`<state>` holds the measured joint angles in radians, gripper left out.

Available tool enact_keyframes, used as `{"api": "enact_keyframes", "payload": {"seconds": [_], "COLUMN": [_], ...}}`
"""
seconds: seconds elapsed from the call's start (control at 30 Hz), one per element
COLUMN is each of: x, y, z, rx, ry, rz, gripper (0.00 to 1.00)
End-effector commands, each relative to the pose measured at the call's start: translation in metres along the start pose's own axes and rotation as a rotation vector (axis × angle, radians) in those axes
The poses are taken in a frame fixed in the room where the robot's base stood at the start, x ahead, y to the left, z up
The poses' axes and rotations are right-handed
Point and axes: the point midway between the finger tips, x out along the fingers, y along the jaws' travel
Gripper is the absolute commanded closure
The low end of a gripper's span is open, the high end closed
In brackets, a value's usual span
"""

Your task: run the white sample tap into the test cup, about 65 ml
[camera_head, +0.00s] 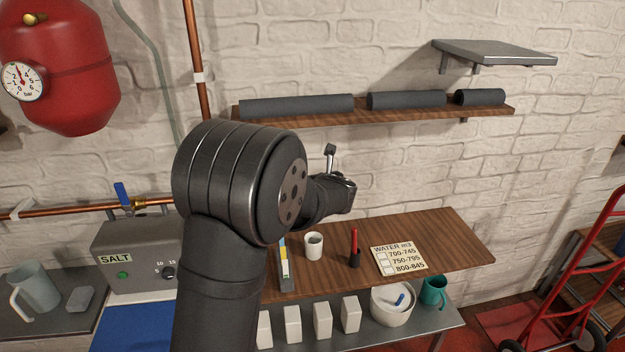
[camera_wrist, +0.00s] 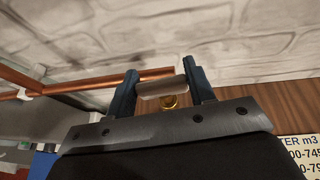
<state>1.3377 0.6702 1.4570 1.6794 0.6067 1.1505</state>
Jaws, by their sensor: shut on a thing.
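In the wrist view my gripper (camera_wrist: 162,80) has its two dark fingers on either side of a pale, whitish bar-shaped handle (camera_wrist: 160,89), shut on it. Brass (camera_wrist: 170,102) shows just below this handle, which looks like the white sample tap's. In the head view my arm covers the tap, and my fingertips are hidden. A small white cup (camera_head: 314,246) stands upright on the wooden shelf, right of my arm. It looks like the test cup. I cannot tell the level inside it or see any water running.
On the wooden shelf (camera_head: 450,235) are a striped strip (camera_head: 284,268), a red pen in a dark holder (camera_head: 354,250) and a WATER card (camera_head: 399,259). White blocks, a white bowl (camera_head: 391,306) and a green mug (camera_head: 434,291) stand below. A blue-handled valve (camera_head: 122,195) is left.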

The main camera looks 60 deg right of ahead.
Motion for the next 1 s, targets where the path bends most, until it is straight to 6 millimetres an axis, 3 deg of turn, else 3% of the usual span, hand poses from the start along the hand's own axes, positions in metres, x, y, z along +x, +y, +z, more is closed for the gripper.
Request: {"api": "enact_keyframes", "payload": {"seconds": [0.2,0.53,0.57,0.67,1.0], "x": [-0.0001,-0.0004,-0.0004,-0.0004,-0.003], "y": [-0.001,0.0001,0.0001,0.0001,-0.0006], "z": [0.0005,0.0003,0.0003,0.0002,0.0002], "rx": [-0.041,-0.045,-0.045,-0.045,-0.045], "ry": [0.0,0.001,0.001,0.001,0.001], "rz": [0.097,0.111,0.111,0.111,0.11], "gripper": [0.74,0.74,0.49,0.29,0.29]}}
